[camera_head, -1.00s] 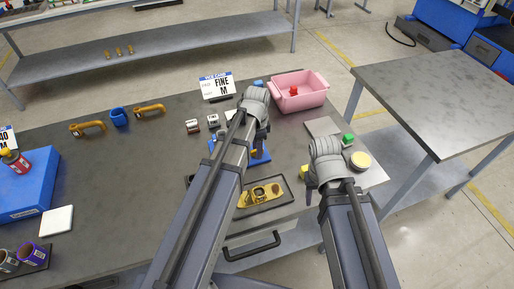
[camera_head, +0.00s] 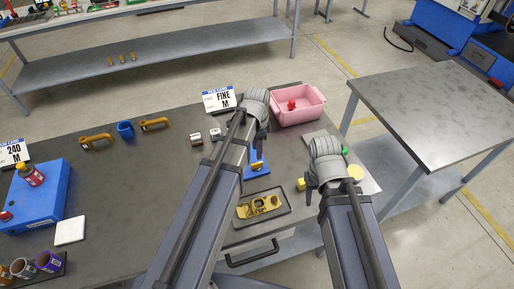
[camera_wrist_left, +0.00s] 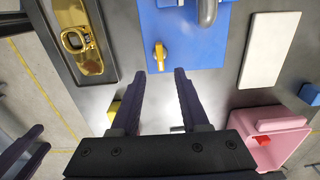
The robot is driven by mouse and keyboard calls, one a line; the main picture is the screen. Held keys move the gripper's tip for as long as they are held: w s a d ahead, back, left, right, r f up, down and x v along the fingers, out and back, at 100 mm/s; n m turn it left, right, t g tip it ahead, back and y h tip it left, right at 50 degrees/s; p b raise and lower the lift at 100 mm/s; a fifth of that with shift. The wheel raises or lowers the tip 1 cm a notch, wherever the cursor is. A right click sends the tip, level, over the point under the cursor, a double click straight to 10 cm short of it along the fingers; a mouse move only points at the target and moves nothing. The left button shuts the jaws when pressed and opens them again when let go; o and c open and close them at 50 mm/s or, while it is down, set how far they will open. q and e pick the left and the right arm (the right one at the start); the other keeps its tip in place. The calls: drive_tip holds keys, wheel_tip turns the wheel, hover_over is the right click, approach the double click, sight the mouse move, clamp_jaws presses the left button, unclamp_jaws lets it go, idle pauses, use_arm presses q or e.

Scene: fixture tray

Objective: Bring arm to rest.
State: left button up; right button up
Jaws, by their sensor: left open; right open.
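My left gripper (camera_head: 261,146) hangs over the table by the blue fixture (camera_head: 257,169), open and empty. In the left wrist view its two dark fingers (camera_wrist_left: 166,95) are spread, with the blue fixture (camera_wrist_left: 178,50) and its gold lever (camera_wrist_left: 160,53) beyond them. My right gripper (camera_head: 309,192) points down near the table's right end, open, with nothing seen between its fingers. It is beside a yellow block (camera_head: 300,184), and I cannot tell whether they touch. A gold part (camera_head: 262,206) lies in a black tray (camera_head: 284,213).
A pink bin (camera_head: 310,115) holding a red piece stands at the back right. A sign (camera_head: 219,100), a blue box (camera_head: 38,207), orange handles (camera_head: 97,141) and cans (camera_head: 47,261) are also on the table. An empty grey table (camera_head: 440,105) stands to the right.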

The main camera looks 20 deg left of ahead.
idle(0.4)
use_arm(q)
drive_tip(key=shift+s+d+f, duration=0.1)
drive_tip(key=shift+s+d, duration=0.1)
drive_tip(key=s+d+f+n+y+b, duration=0.1)
drive_tip(key=s+d+n, duration=0.6)
drive_tip(key=s+d, duration=0.3)
drive_tip(key=s, duration=0.4)
drive_tip(key=shift+f+n+b, duration=0.15)
drive_tip(key=shift+n+b, duration=0.15)
